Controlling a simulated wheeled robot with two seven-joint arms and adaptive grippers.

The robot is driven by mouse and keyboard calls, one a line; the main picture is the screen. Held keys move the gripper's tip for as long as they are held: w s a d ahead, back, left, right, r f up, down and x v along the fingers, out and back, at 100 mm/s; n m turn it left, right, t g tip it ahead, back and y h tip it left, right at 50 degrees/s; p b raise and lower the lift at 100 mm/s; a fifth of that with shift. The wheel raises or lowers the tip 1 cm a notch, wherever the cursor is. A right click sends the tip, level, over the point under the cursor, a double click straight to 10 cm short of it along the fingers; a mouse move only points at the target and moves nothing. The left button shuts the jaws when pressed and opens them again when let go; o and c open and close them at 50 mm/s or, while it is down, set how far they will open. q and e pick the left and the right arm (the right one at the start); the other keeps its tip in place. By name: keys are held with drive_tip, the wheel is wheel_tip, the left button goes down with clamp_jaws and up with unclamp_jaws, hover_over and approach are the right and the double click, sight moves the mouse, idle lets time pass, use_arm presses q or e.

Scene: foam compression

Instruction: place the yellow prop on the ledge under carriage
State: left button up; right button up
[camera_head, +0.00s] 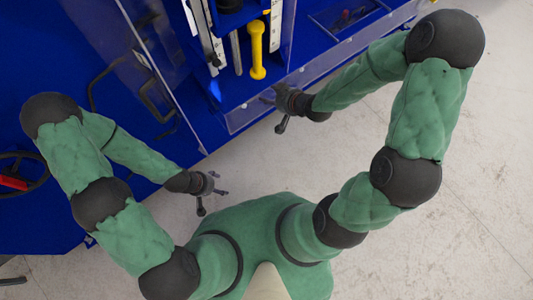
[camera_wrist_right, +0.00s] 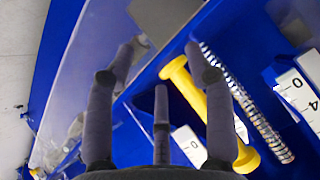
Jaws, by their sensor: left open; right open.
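The yellow prop (camera_head: 257,50) stands upright inside the blue machine, beside a grey rod and a white scale. It also shows in the right wrist view (camera_wrist_right: 188,88), partly hidden behind a finger. The dark carriage (camera_head: 230,17) is above and to its left in the head view; I cannot make out the ledge under it. My right gripper (camera_head: 280,109) is open and empty, in front of the machine and apart from the prop. Its fingers (camera_wrist_right: 160,95) show in the right wrist view. My left gripper (camera_head: 211,193) is open and empty, near the machine's front edge at the left.
A clear panel (camera_head: 257,108) runs along the machine's front, between my right gripper and the prop. A blue tray (camera_head: 347,17) with small red items lies at the upper right. A handwheel (camera_head: 15,182) is at the far left. The pale floor (camera_head: 475,200) is clear.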

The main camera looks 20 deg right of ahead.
drive_tip(key=s+a+f+m+g, duration=0.1)
drive_tip(key=s+a+f+g, duration=0.3)
drive_tip(key=s+f, duration=0.5)
drive_tip(key=s+a+f+m+g, duration=0.2)
drive_tip(key=s+a+f+g, duration=0.2)
drive_tip(key=s+f, duration=0.5)
drive_tip(key=shift+s+f+g, duration=0.25)
drive_tip(key=shift+f+g, duration=0.05)
drive_tip(key=shift+f, duration=0.45)
